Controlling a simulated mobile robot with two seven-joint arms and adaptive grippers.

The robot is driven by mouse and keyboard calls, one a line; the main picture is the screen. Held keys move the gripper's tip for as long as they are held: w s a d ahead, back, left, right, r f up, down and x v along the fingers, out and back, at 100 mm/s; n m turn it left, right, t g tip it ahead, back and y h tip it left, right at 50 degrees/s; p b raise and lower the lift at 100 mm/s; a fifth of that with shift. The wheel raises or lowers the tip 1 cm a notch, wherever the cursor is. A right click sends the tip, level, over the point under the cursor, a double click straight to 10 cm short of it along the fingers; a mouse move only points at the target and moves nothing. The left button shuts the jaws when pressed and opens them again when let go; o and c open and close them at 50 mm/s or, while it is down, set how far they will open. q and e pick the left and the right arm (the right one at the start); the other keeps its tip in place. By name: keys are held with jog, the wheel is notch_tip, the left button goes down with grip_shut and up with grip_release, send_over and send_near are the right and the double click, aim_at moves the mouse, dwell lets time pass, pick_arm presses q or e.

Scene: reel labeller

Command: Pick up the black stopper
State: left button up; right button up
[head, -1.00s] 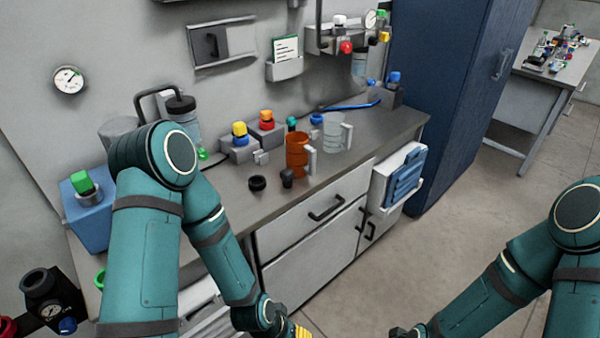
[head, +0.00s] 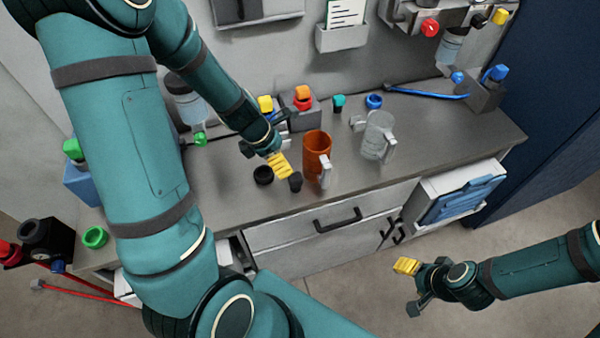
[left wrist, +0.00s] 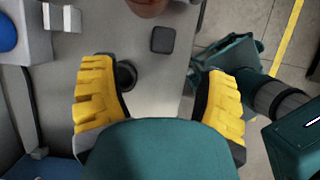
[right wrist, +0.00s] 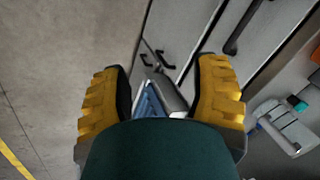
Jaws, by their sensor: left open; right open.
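The black stopper (head: 295,182) stands on the grey counter near its front edge, left of the orange mug's handle. It also shows as a dark rounded square in the left wrist view (left wrist: 163,39), beyond the fingertips. My left gripper (head: 270,160) is open and empty above the counter, just left of the stopper. Its yellow finger pad shows beside the stopper in the head view, apart from it as far as I can tell. My right gripper (head: 410,287) is open and empty over the floor in front of the counter.
A black ring (head: 263,175) lies left of the stopper, partly behind a finger in the left wrist view (left wrist: 126,75). The orange mug (head: 316,152) stands close on the right, with a clear mug (head: 376,136) beyond. The counter's (head: 235,200) front strip is bare.

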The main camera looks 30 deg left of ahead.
aim_at(294, 177)
pick_arm(q)
jog(key=b+x, duration=0.1)
jog(key=x, duration=0.1)
jog(key=b+x, duration=0.1)
jog(key=x, duration=0.1)
jog(key=b+x, duration=0.1)
jog(key=x, duration=0.1)
jog(key=shift+s+f, duration=0.3)
jog(key=shift+f, duration=0.1)
jog(key=shift+w+d+f, duration=0.15)
jog(key=shift+w+f, duration=0.05)
jog(key=shift+f, duration=0.15)
jog(key=b+x, duration=0.3)
jog(key=x, duration=0.2)
jog(key=shift+s, duration=0.1)
jog(key=c, duration=1.3)
